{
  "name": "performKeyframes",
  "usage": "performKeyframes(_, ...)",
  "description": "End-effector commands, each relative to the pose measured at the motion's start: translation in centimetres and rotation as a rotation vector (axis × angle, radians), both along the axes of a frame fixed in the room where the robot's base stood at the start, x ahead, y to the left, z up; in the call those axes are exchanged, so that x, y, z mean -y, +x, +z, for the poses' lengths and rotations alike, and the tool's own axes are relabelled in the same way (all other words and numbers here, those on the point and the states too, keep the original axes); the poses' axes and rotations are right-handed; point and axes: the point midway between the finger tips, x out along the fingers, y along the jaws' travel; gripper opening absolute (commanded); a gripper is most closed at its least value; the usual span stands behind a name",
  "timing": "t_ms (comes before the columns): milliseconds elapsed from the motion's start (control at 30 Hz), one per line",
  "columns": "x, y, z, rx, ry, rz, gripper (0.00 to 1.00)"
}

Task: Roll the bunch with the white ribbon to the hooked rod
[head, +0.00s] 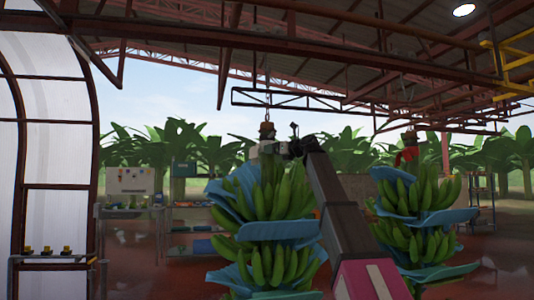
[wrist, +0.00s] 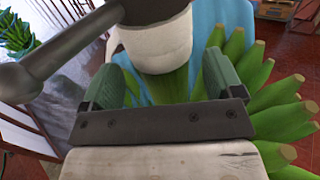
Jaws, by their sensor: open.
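The bunch with the white ribbon (head: 275,195) hangs left of centre in the head view, with green bananas between blue sheets. Its white band (head: 253,152) shows at the top beside my gripper (head: 280,148). In the wrist view, green bananas (wrist: 275,120) fan out below and right of my open gripper (wrist: 160,82). A white round piece (wrist: 163,50), seemingly the ribboned stem, stands between or just beyond the two green fingers; I cannot tell if they touch it. The bunch hangs by a chain (head: 267,108) from an overhead rail (head: 300,99). I cannot make out the hooked rod.
A second bunch (head: 425,205) with a red band (head: 407,155) hangs to the right, close to my arm. A table (head: 130,212) and shelves stand behind at left. A low rack (head: 55,258) with small yellow items stands front left.

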Motion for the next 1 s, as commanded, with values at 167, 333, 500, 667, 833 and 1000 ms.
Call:
performKeyframes(167,-2.2,2.0,0.1,-0.001,0.001,0.001,0.86)
performKeyframes(333,-3.3,2.8,0.0,-0.001,-0.001,0.001,0.86)
performKeyframes(500,-3.6,3.0,0.0,-0.001,-0.001,0.0,0.86)
performKeyframes(667,-3.6,3.0,0.0,-0.001,-0.001,0.0,0.86)
performKeyframes(833,-3.6,3.0,0.0,0.0,0.0,0.0,0.44)
performKeyframes(1000,-3.6,3.0,0.0,0.0,0.0,0.0,0.19)
